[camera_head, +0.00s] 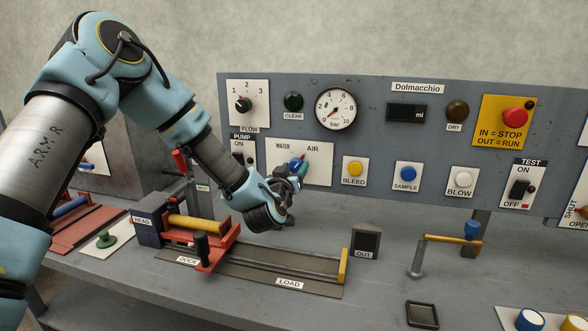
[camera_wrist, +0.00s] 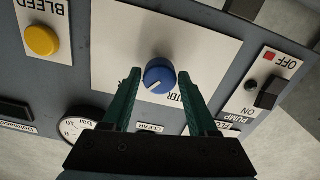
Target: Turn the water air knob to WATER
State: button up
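The water air knob (camera_head: 296,162) is a blue round knob on a white plate marked WATER at left and AIR at right. It also shows in the wrist view (camera_wrist: 159,75), its white line slanting to the lower left, on the AIR side. My gripper (camera_head: 301,168) is at the knob, partly hiding it in the head view. In the wrist view, the two green fingers (camera_wrist: 158,79) are open, one on each side of the knob, with narrow gaps apparent.
The pump switch (camera_head: 250,159) is left of the knob plate, and the yellow BLEED button (camera_head: 355,168) is to its right. The gauge (camera_head: 335,108) sits above. Below my gripper lies the slide fixture (camera_head: 275,268) with a red clamp (camera_head: 212,252).

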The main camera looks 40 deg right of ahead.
grip_shut()
jog(key=shift+f+n+b, duration=0.1)
jog(key=shift+n+b, duration=0.2)
jog(key=shift+b, duration=0.2)
jog(key=shift+f+n+b, duration=0.15)
jog(key=shift+n+b, duration=0.75)
jog(key=shift+b, duration=0.35)
jog(key=n+b, duration=0.3)
jog(key=b, duration=0.1)
jog(key=shift+n, duration=0.3)
jog(key=n+b, duration=0.4)
jog(key=shift+a, duration=0.1)
jog(key=shift+n+b, duration=1.1)
jog(key=shift+n, duration=1)
